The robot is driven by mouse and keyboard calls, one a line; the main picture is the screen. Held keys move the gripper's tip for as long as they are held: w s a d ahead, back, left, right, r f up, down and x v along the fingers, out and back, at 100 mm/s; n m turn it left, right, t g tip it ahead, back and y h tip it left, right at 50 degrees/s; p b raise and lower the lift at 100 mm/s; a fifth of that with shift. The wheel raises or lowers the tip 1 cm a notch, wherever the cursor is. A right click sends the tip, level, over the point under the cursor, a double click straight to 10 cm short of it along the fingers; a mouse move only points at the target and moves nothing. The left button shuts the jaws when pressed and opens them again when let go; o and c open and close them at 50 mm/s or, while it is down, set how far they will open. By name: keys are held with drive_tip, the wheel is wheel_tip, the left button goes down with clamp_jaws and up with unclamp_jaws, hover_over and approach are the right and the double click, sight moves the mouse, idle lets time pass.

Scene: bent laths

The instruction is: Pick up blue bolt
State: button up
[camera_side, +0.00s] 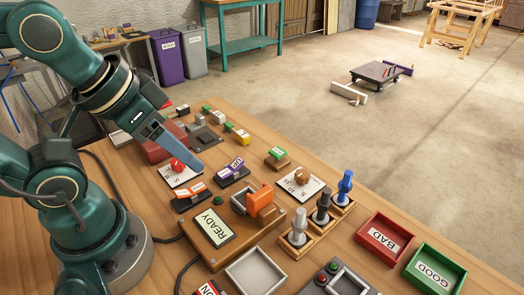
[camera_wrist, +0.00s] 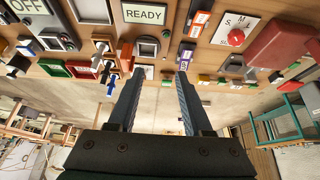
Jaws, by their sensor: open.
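The blue bolt (camera_side: 345,186) stands upright in a small wooden block at the right end of a row of three bolts. Beside it are a dark bolt (camera_side: 323,205) and a light grey bolt (camera_side: 299,226). In the wrist view, the blue bolt (camera_wrist: 107,72) shows small, to the left of my fingers. My gripper (camera_side: 196,166) is above the left part of the table, well away from the bolt. In the wrist view its two fingers (camera_wrist: 159,73) are apart, with nothing held between them.
An orange clamp-like part (camera_side: 262,201) and a READY panel (camera_side: 214,228) lie between my gripper and the bolts. A red BAD tray (camera_side: 361,236) and green GOOD tray (camera_side: 411,265) are right of the bolts. A red knob (camera_side: 178,164) is near my gripper.

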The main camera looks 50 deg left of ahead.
drive_tip(key=shift+o, duration=0.3)
drive_tip(key=shift+o, duration=1)
